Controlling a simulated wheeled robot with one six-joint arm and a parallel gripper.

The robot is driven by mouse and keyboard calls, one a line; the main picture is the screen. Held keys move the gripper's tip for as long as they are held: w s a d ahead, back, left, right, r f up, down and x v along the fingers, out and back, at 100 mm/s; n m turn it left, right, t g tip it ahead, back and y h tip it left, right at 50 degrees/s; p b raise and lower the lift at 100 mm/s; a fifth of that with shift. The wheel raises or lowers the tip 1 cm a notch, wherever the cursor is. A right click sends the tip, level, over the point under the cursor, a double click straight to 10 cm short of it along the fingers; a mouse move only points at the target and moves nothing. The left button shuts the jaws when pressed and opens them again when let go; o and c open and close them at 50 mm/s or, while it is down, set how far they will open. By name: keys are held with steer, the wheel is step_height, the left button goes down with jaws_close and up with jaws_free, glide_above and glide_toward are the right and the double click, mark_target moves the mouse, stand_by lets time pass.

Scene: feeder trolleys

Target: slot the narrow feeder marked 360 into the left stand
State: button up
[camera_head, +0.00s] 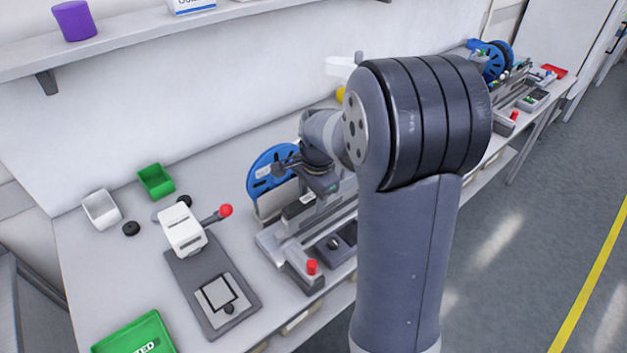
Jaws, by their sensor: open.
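My gripper (322,184) is small and dark in the head view, pointing down over the left stand (272,244), a grey rail-like base on the bench. I take its jaws as open, though the fingertips are hard to make out. A feeder with a blue reel (262,172) stands upright at this stand, just left of and below my gripper. A dark block with a pale label (300,206) sits at its front; the number is too small to read. I cannot tell how fully the feeder is seated. My arm hides the stand's right part.
Another stand with blue reels (491,62) is far right along the bench. A press with a red-knobbed lever (185,232), a green bin (156,181), a white bin (101,210) and a green tray (136,337) lie left. A shelf (150,37) runs above.

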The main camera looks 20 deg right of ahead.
mark_target(304, 222)
steer(key=shift+w+a+f, duration=0.1)
steer(key=shift+w+f, duration=0.1)
steer(key=shift+f, duration=1.45)
steer(key=shift+c, duration=0.6)
jaws_close()
steer(key=shift+s+a, duration=0.2)
steer(key=shift+a, duration=0.25)
steer(key=shift+s+a, duration=0.25)
steer(key=shift+a, duration=0.5)
steer(key=shift+o, duration=0.6)
jaws_free()
steer(key=shift+d, duration=0.1)
